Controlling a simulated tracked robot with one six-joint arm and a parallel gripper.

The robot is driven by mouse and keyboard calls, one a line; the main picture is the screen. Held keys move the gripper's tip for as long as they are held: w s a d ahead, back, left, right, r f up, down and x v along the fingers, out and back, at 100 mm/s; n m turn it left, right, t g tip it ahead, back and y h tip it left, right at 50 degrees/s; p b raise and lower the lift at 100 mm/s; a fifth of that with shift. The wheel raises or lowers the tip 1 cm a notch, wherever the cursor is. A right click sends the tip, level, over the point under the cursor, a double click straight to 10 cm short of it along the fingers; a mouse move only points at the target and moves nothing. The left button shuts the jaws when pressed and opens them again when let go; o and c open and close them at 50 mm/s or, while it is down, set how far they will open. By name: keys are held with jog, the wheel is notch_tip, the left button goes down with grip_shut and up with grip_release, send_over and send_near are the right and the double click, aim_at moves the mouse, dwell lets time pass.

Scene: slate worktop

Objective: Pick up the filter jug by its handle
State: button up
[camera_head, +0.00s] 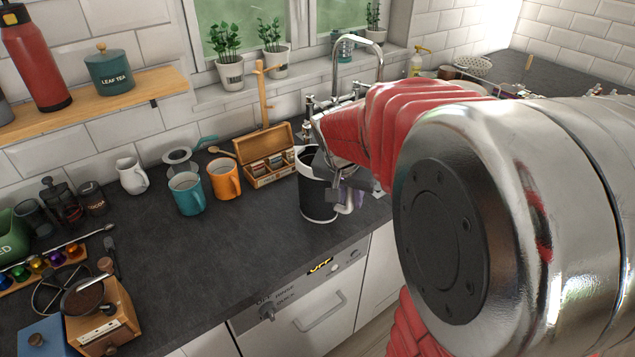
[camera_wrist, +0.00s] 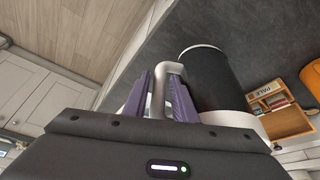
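The filter jug is a dark cylinder with a pale rim and base (camera_head: 318,190), upright on the worktop near its front edge in the head view. In the wrist view the jug (camera_wrist: 212,82) stands right of centre, its pale metal handle (camera_wrist: 159,92) on its left side. My gripper (camera_wrist: 162,78) has its two purple fingers on either side of the handle. Little gap shows between fingers and handle, and I cannot tell whether they press on it. In the head view my gripper (camera_head: 346,198) is partly hidden by my wrist, beside the jug.
A wooden tea box (camera_head: 266,160) stands close behind and left of the jug. An orange mug (camera_head: 224,180) and a teal mug (camera_head: 187,195) are further left. The sink tap (camera_head: 358,62) rises behind. The worktop between mugs and front edge is clear.

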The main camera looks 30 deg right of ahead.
jog(key=shift+c, duration=0.4)
grip_shut()
dwell(1.0)
